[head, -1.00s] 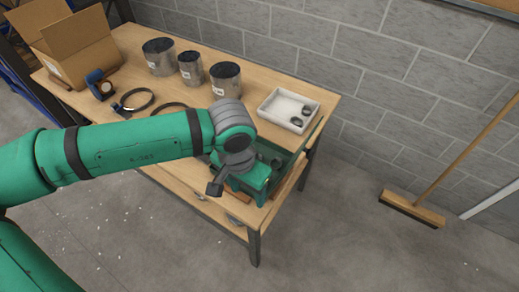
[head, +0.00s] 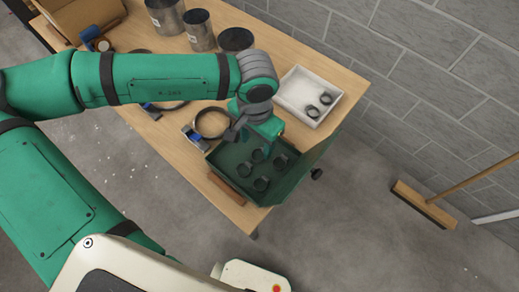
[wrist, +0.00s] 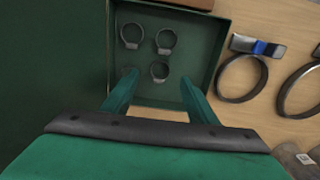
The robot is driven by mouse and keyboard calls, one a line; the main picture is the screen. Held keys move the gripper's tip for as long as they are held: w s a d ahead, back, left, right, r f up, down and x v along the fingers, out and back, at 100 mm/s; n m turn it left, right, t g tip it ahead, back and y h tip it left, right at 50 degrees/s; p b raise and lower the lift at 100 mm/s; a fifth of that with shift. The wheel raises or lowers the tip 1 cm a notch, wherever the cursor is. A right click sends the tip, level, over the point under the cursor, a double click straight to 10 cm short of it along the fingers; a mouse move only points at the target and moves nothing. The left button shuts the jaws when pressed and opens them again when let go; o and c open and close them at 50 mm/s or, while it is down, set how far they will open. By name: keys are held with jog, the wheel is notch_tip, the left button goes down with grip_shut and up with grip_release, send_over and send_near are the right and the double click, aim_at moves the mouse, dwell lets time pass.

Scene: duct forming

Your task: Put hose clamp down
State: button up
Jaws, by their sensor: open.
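Several small dark hose clamps (head: 261,184) lie on the floor of an open green metal box (head: 226,158) at the table's near corner. In the wrist view, three ring-shaped clamps (wrist: 166,41) show inside the box (wrist: 215,45). My gripper (wrist: 159,78) is open, its two green fingers apart with nothing held between them. One clamp (wrist: 160,72) shows in the gap between the fingertips, and I cannot tell how far below them it lies. In the head view my gripper (head: 266,138) is over the back part of the box.
A white tray (head: 291,92) with two small clamps stands behind the box. Larger black ring clamps (head: 212,123) lie left of the box, with metal duct pieces (head: 199,30) and a cardboard box (head: 85,15) farther back. A broom (head: 424,204) leans at the right.

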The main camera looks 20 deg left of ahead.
aim_at(258, 154)
jog(key=shift+f, duration=0.85)
jog(key=shift+w+d+f, duration=0.1)
jog(key=shift+w+f, duration=0.1)
jog(key=shift+f, duration=0.7)
jog(key=shift+w+a+f, duration=0.1)
jog(key=shift+w+f, duration=0.05)
jog(key=shift+f, duration=0.75)
jog(key=shift+w+d+f, duration=0.1)
jog(key=shift+w+f, duration=0.1)
jog(key=shift+f, duration=0.7)
jog(key=shift+w, duration=0.1)
jog(key=c, duration=1.2)
jog(key=shift+s+r, duration=0.1)
jog(key=shift+s, duration=0.1)
